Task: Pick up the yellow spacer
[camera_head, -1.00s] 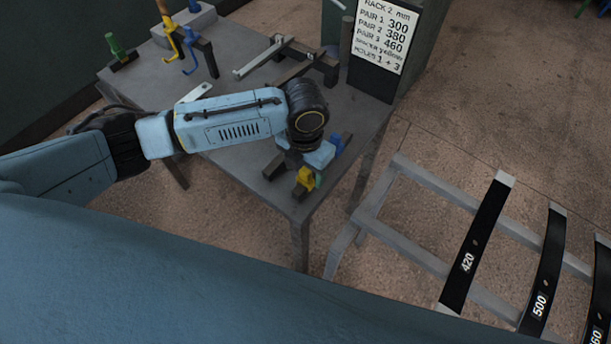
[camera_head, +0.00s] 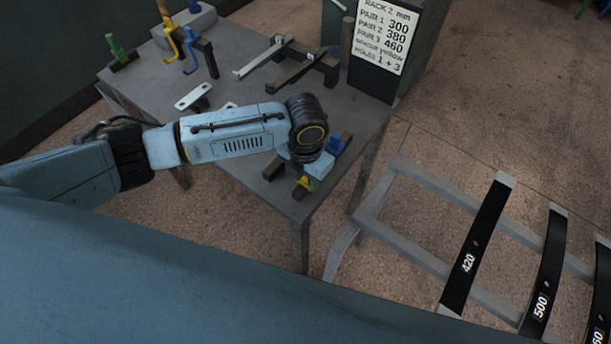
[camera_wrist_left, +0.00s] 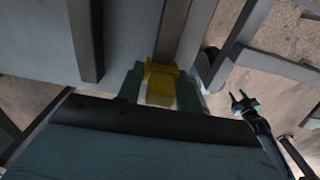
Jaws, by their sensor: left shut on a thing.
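The yellow spacer (camera_head: 304,182) is at the near corner of the grey table, on or just above a dark bar, partly hidden by my left gripper (camera_head: 307,176). In the left wrist view the yellow spacer (camera_wrist_left: 160,84) sits between the green fingers of my left gripper (camera_wrist_left: 160,90), which are shut on it. I cannot tell whether it still touches the bar (camera_wrist_left: 173,32) behind it. My right gripper (camera_wrist_left: 245,104) shows small at the right of the left wrist view, its green fingers apart and empty.
Light metal plates (camera_head: 193,96), hooks (camera_head: 190,52) and rails (camera_head: 300,66) are farther back. A sign (camera_head: 385,35) stands at the table's right. A rack of numbered leaf springs (camera_head: 478,243) is at the lower right.

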